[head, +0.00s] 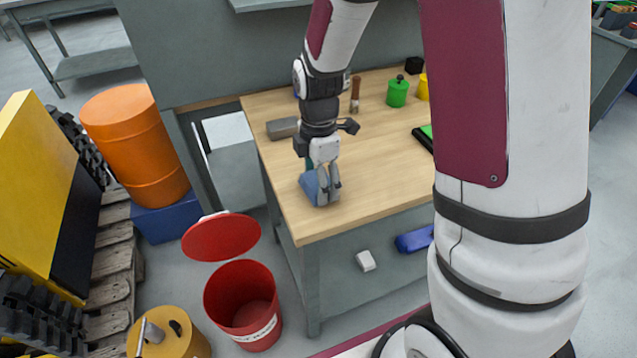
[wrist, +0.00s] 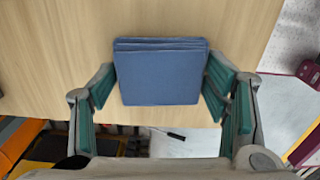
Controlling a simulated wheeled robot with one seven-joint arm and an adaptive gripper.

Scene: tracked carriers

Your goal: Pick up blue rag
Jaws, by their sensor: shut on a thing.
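The blue rag (head: 311,186) is a folded, layered square at the front left corner of the wooden workbench (head: 285,215). My gripper (head: 322,192) points down over it in the head view, hiding part of it. In the wrist view the rag (wrist: 160,75) lies between the green-padded fingers of my gripper (wrist: 168,108), which are shut on its two sides. I cannot tell whether the rag touches the bench top or is just above it.
On the bench are a grey block (head: 283,128), a green canister (head: 397,92) and a brown-handled tool (head: 355,93). An open red bin (head: 243,305) stands on the floor left of the bench. An orange drum (head: 137,145) stands farther left. The bench's front middle is clear.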

